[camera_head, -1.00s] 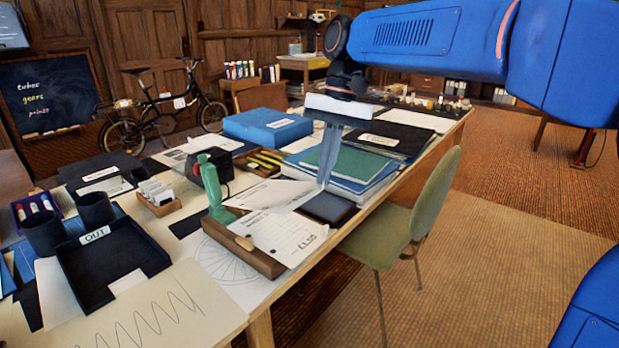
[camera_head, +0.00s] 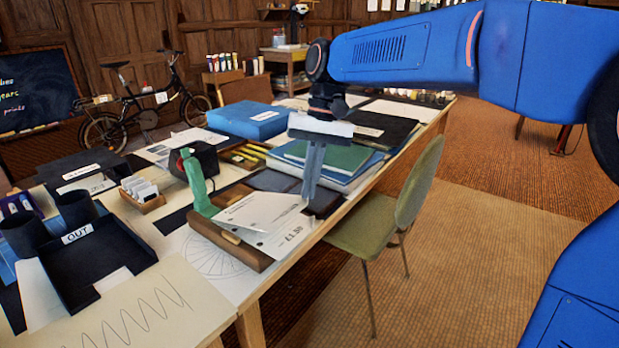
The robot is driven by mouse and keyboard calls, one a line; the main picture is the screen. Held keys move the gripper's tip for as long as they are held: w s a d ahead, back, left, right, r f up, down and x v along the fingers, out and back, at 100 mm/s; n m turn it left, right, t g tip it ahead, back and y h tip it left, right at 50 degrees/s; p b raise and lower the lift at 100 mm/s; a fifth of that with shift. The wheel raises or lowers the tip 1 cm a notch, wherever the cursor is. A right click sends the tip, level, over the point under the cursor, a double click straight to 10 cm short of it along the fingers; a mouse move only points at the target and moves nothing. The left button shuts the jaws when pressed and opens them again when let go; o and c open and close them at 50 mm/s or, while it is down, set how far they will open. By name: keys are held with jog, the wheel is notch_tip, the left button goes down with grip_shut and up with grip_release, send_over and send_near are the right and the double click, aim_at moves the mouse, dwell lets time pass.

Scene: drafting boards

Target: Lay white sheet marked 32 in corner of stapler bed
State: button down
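The stapler bed (camera_head: 228,244) is a brown wooden tray at the table's near right edge, with a green stapler (camera_head: 194,182) at its back left. A white sheet (camera_head: 255,210) hangs over the bed, its right end at my gripper's tips. My gripper (camera_head: 309,196) points down and appears shut on that end; the fingertips are small in view. I cannot read a 32 on the held sheet. The upper sheet hides part of the lower one and the bed.
A dark flat pad (camera_head: 325,203) lies right of the sheets. Blue and green folders (camera_head: 335,157) are stacked behind my gripper. A green chair (camera_head: 400,205) stands close to the table's right edge. A black OUT tray (camera_head: 105,262) and a card box (camera_head: 142,197) are left.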

jog(key=shift+f, duration=0.25)
jog(key=c, duration=2.5)
grip_release()
jog(key=o, duration=0.5)
jog(key=v, duration=1.7)
jog(key=shift+r, duration=0.15)
jog(key=shift+d, duration=0.1)
